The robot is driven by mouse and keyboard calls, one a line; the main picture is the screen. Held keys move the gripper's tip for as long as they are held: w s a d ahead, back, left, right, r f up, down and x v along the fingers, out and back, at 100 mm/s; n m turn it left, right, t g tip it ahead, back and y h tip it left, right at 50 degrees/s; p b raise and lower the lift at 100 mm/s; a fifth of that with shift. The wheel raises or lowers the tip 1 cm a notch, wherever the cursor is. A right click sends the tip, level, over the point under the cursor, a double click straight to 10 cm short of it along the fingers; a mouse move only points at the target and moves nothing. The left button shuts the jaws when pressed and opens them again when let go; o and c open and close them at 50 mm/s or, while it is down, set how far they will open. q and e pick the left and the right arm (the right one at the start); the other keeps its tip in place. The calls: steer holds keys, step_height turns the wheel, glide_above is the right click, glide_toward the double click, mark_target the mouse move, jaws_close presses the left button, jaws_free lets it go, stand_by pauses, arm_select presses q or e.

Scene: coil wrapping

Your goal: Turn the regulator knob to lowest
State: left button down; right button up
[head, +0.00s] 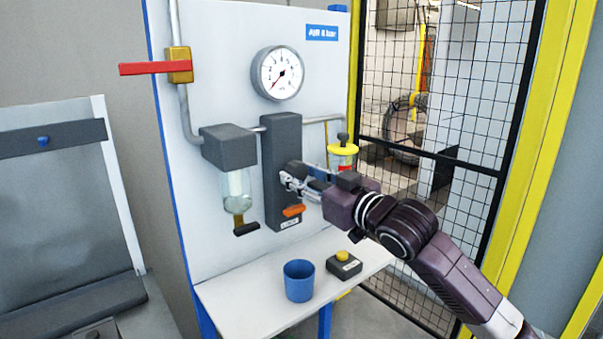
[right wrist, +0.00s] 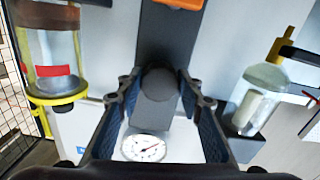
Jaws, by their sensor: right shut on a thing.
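The regulator is a tall dark grey block (head: 281,145) on the white panel. Its grey round knob (right wrist: 158,82) shows in the right wrist view, between the two fingers of my right gripper (head: 291,179). My right gripper is shut on the knob. In the head view the fingers hide most of the knob. The white round gauge (head: 278,73) sits above the regulator, with its red needle towards the lower left; it also shows in the right wrist view (right wrist: 143,148). My left gripper is not in view.
An orange lever (head: 293,211) is low on the block. A clear filter bowl (head: 236,188) hangs left, a yellow-collared bowl (head: 343,155) right. A red handle (head: 143,69) is upper left. A blue cup (head: 299,281) and a yellow-button box (head: 343,263) stand on the shelf (head: 238,305).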

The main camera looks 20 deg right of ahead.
steer(key=o, duration=1.2)
steer(key=shift+c, duration=0.2)
steer(key=v, duration=1.2)
